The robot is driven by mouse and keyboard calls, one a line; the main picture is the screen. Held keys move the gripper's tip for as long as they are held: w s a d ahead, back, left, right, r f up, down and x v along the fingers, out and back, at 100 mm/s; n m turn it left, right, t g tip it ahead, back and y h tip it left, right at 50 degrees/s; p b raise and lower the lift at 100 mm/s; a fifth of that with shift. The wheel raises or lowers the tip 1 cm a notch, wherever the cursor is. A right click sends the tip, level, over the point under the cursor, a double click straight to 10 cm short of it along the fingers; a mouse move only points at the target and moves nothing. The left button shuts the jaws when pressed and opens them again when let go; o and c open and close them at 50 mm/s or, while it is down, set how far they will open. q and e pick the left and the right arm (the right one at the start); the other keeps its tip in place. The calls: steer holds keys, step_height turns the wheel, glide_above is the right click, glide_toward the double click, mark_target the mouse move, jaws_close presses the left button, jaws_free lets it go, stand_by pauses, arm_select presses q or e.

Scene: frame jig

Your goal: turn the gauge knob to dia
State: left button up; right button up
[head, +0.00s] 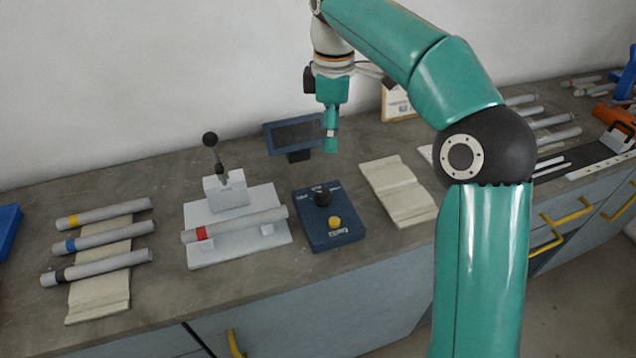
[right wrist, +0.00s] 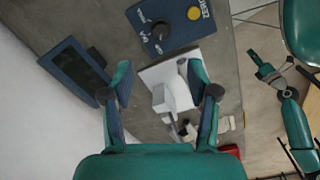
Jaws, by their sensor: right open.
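The gauge box (head: 345,237) is dark blue and lies on the bench, with a black knob (head: 322,197) and a yellow button (head: 334,222). Small white labels sit around the knob; I cannot read them surely, nor tell where the knob points. In the right wrist view the knob (right wrist: 160,32) and button (right wrist: 194,13) show at the top, beyond my fingers. My right gripper (head: 331,145) is open and empty, above and behind the box, apart from it. My left gripper (right wrist: 262,66) shows small at the right of the right wrist view; its opening is unclear.
A white jig (head: 206,252) with a lever holds a red-banded tube (head: 240,222) left of the box. A dark display (head: 294,134) stands behind. A pale rest (head: 398,190) lies to the right. Several banded tubes lie at far left.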

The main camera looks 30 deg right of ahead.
mark_target(323, 192)
steer(key=f, duration=0.4)
steer(key=f+b, duration=0.1)
steer(key=f, duration=0.4)
steer(key=a+f+b, duration=0.1)
steer(key=f, duration=0.4)
steer(key=shift+w+f, duration=0.2)
steer(key=shift+w, duration=0.1)
steer(key=shift+f, duration=0.65)
